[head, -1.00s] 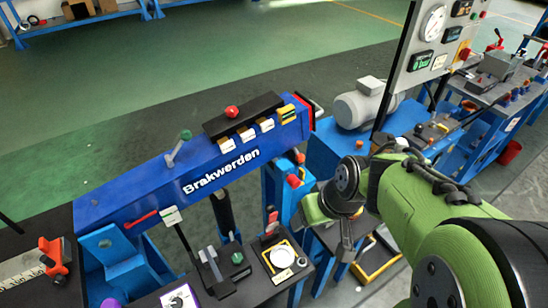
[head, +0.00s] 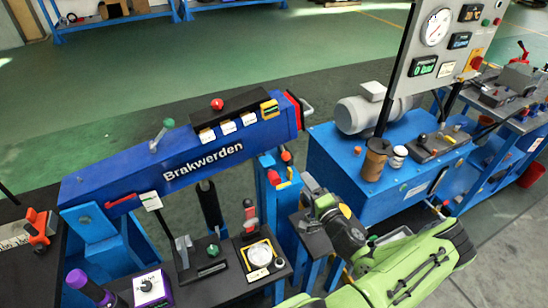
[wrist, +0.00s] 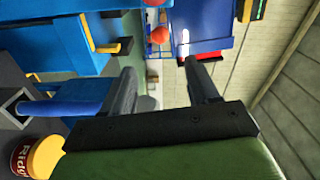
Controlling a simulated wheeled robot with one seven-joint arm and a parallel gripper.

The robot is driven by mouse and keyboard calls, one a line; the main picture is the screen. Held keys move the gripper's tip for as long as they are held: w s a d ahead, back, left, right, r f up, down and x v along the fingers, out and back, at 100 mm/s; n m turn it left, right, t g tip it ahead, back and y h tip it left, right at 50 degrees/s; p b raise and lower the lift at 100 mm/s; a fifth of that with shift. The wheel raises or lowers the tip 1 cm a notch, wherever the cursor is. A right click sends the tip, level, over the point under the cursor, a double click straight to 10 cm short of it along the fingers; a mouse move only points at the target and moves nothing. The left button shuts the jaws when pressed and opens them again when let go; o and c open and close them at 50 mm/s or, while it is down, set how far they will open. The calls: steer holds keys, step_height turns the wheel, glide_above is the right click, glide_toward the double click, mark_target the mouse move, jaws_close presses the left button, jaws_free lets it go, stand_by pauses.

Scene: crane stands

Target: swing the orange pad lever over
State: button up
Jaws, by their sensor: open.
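Several small orange parts show, and I cannot tell for certain which is the pad lever. An orange knob (head: 287,156) tops the blue post right of the Brakwerden beam. In the wrist view an orange-red ball (wrist: 159,35) lies ahead, between the finger lines. My gripper (wrist: 160,72) is open, with nothing between its dark fingers. In the head view my wrist is right of the post; its fingertips are hard to make out.
The blue Brakwerden beam (head: 215,150) crosses above the bench. A blue power unit (head: 338,155) with a grey motor (head: 362,113) stands behind my arm. A brown cup (head: 375,160) sits on it. The gauge panel (head: 445,50) rises at upper right. Open floor lies beyond.

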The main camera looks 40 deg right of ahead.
mark_target(288, 159)
steer(key=x, duration=1.5)
steer(key=shift+a, duration=0.1)
steer(key=shift+c, duration=0.4)
steer(key=shift+f, duration=0.1)
jaws_close()
